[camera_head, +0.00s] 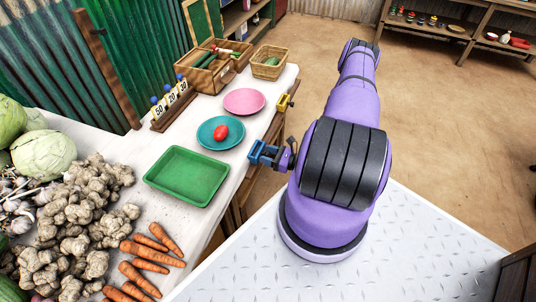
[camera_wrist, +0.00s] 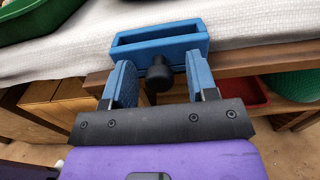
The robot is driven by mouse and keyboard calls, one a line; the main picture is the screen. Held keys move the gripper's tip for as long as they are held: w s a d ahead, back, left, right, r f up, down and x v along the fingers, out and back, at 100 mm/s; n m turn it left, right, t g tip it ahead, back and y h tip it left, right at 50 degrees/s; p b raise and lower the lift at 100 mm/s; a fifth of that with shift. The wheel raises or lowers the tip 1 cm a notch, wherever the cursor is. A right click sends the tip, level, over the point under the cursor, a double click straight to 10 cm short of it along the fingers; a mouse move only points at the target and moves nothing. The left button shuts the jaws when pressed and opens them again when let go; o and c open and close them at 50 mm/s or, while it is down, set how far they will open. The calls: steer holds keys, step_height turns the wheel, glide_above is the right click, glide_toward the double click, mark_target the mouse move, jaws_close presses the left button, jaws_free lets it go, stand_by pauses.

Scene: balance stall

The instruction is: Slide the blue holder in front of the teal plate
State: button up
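The blue holder (camera_head: 256,150) is an open-topped rectangular frame at the table's front edge, a little right of and nearer than the teal plate (camera_head: 205,142). A red tomato (camera_head: 220,132) lies on that plate. In the wrist view the holder (camera_wrist: 155,45) has a black knob (camera_wrist: 158,74) facing me. My gripper (camera_head: 279,158) is at the holder's outer side. In the wrist view its two blue fingers (camera_wrist: 161,72) stand apart on either side of the knob, with gaps visible. I cannot tell whether a finger touches the holder.
A yellow holder (camera_head: 284,102) sits farther along the edge by the pink plate (camera_head: 244,101). A number rack (camera_head: 172,106), wooden box and basket (camera_head: 269,62) stand at the back.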

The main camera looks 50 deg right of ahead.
steer(key=v, duration=1)
steer(key=shift+s+d, duration=0.2)
steer(key=shift+s, duration=0.15)
stand_by(0.4)
steer(key=w+a+r+n+g+y, duration=0.15)
steer(key=w+r+n+g, duration=0.3)
steer(key=r, duration=0.45)
steer(key=w+a+r+n+g+y, duration=0.1)
steer(key=w+r+n+g+y, duration=0.3)
steer(key=r, duration=0.5)
steer(key=w+a+r+n+g+y, duration=0.1)
steer(key=w+r+n+g, duration=0.15)
steer(key=r+n, duration=0.45)
steer(key=a+r+n+g+h, duration=0.25)
steer(key=a+r, duration=0.25)
steer(key=r, duration=0.4)
steer(key=a+r+n+g+h, duration=0.2)
steer(key=a+r+n+g, duration=0.25)
steer(key=r, duration=0.45)
steer(key=s+a+r+n+t+h, duration=0.3)
steer(key=s+a+r, duration=0.3)
steer(key=s+r, duration=0.2)
steer(key=s+a+r+n+t+h, duration=0.3)
steer(key=s+a+r+n+h, duration=0.2)
steer(key=s+r, duration=0.3)
step_height(320, 180, up, 3)
steer(key=shift+s+a+f+n+t+h, duration=0.1)
steer(key=shift+s+a+n+t+h, duration=0.1)
steer(key=shift+a+n+t+h, duration=0.3)
